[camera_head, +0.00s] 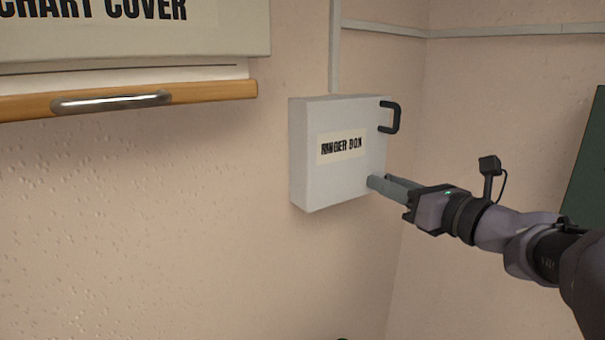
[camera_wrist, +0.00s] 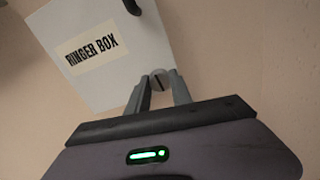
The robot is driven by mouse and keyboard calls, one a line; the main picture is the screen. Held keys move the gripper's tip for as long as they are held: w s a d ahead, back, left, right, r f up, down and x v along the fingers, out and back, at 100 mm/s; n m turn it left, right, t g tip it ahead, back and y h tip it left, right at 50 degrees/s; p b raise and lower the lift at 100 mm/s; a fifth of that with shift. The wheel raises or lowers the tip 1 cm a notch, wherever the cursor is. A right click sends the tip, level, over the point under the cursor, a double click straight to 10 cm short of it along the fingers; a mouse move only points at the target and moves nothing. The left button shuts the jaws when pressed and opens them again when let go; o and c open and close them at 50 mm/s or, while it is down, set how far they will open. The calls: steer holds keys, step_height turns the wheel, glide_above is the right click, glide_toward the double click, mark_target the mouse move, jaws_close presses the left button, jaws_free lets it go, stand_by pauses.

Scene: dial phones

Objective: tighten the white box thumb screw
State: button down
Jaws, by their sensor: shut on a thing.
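The white box (camera_head: 310,180), labelled "RINGER BOX", is mounted on the wall in the middle of the head view; it also shows in the wrist view (camera_wrist: 95,85). A round slotted thumb screw (camera_wrist: 158,82) sits near the box's lower right corner. My gripper (camera_wrist: 160,86) has its two grey fingers shut on the thumb screw, one on each side of its head. In the head view my gripper (camera_head: 376,181) reaches in from the right to the box's lower right corner, and the fingers hide the screw there. The screw's slot is visible in the wrist view.
A black handle (camera_head: 396,118) sticks out at the box's upper right. A conduit (camera_head: 335,50) runs up the wall from the box. A chart cover (camera_head: 130,30) with a wooden rail (camera_head: 200,92) hangs at the upper left. A dark green panel (camera_head: 590,165) stands at the right edge.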

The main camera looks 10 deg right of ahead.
stand_by(0.4)
steer(key=c, duration=1.1)
jaws_free()
steer(key=shift+c, duration=0.2)
steer(key=b+v, duration=0.1)
steer(key=v, duration=1.6)
steer(key=shift+s, duration=0.2)
